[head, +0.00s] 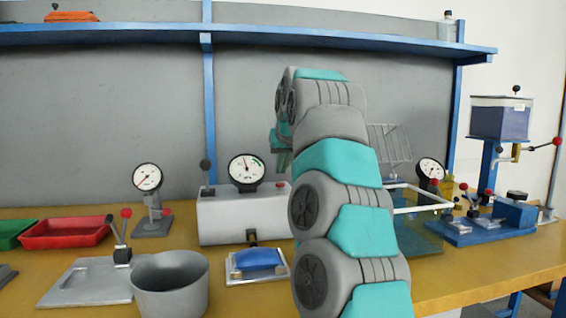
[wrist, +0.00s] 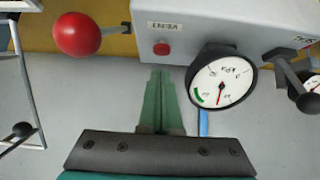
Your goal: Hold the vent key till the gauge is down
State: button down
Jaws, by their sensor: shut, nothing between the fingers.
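The vent key is a small red button (head: 281,185) on top of the white box (head: 222,217), at its right end. In the wrist view the red key (wrist: 162,49) sits beside a label that seems to read VENT, upside down. The round gauge (head: 246,169) stands on the same box; its needle points nearly straight up in the head view, left of a green band. The gauge (wrist: 221,80) also shows in the wrist view. My gripper (wrist: 160,73) is shut and empty, its green fingertips just short of the key in the picture; contact is not visible.
A second gauge on a stand (head: 147,180), a red tray (head: 66,233), a grey pot (head: 170,284) and a lever plate (head: 92,279) stand left. A blue-padded fixture (head: 257,262) sits before the box. My arm hides the bench middle; a blue press (head: 497,220) stands right.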

aim_at(281, 191)
jog(key=shift+f, duration=1.05)
jog(key=shift+f+b, duration=1.15)
jog(key=shift+b, duration=0.05)
jog(key=shift+f, duration=0.55)
jog(key=r+p, duration=0.1)
jog(key=r, duration=0.1)
jog(key=r+p, duration=0.2)
jog(key=r, duration=0.1)
jog(key=shift+s+d+r, duration=0.15)
jog(key=shift+s+r, duration=0.05)
jog(key=shift+r, duration=0.15)
jog(key=v, duration=0.9)
jog(key=shift+s+r, duration=0.25)
jog(key=shift+s, duration=0.05)
